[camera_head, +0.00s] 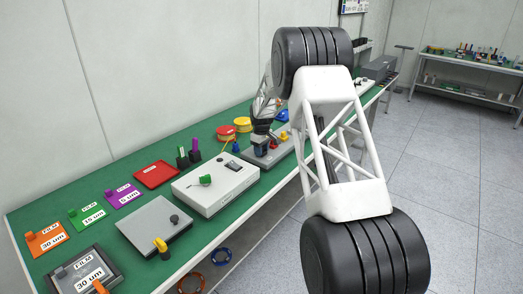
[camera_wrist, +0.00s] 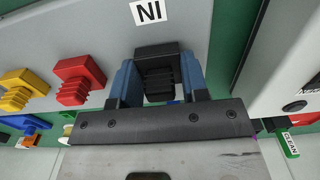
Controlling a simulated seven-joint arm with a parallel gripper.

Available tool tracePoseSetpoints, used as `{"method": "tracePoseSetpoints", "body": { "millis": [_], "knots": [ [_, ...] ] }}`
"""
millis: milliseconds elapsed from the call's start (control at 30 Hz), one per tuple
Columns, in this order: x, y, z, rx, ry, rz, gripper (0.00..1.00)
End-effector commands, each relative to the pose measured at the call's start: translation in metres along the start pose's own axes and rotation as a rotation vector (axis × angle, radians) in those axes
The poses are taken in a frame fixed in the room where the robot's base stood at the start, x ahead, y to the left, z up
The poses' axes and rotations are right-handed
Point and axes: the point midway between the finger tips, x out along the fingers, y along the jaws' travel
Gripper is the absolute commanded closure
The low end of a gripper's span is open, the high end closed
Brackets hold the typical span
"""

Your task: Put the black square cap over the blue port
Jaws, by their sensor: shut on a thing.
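The black square cap (camera_wrist: 157,72) is held between the two blue fingers of my gripper (camera_wrist: 158,80), which are shut on its sides. The cap is over or against the grey panel (camera_wrist: 60,40), beside the panel's label. The blue port cannot be made out. It may be hidden under the cap, and I cannot tell whether the cap touches it. In the head view my gripper (camera_head: 262,143) is low over the near end of the grey panel box (camera_head: 259,158), and the cap shows only as a small dark shape there.
A red ribbed piece (camera_wrist: 80,80) and a yellow one (camera_wrist: 22,88) stand on the panel left of the cap in the wrist view. A white instrument box (camera_head: 210,182) is close by on the green bench (camera_head: 85,190). Red and yellow reels (camera_head: 226,132) lie behind.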

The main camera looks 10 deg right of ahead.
Motion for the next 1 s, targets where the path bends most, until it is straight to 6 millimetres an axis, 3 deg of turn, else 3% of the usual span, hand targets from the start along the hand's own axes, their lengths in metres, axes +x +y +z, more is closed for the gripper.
{"method": "tracePoseSetpoints", "body": {
  "millis": [67,100,300,667,1000],
  "knots": [
    [0.0,0.0,0.0,0.0,0.0,0.0,0.81],
    [0.0,0.0,0.0,0.0,0.0,0.0,0.56],
    [0.0,0.0,0.0,0.0,0.0,0.0,0.29],
    [-0.003,0.0,0.0,0.0,0.0,0.0,0.29],
    [-0.034,0.0,0.0,0.0,0.001,0.001,0.29]
  ]
}}
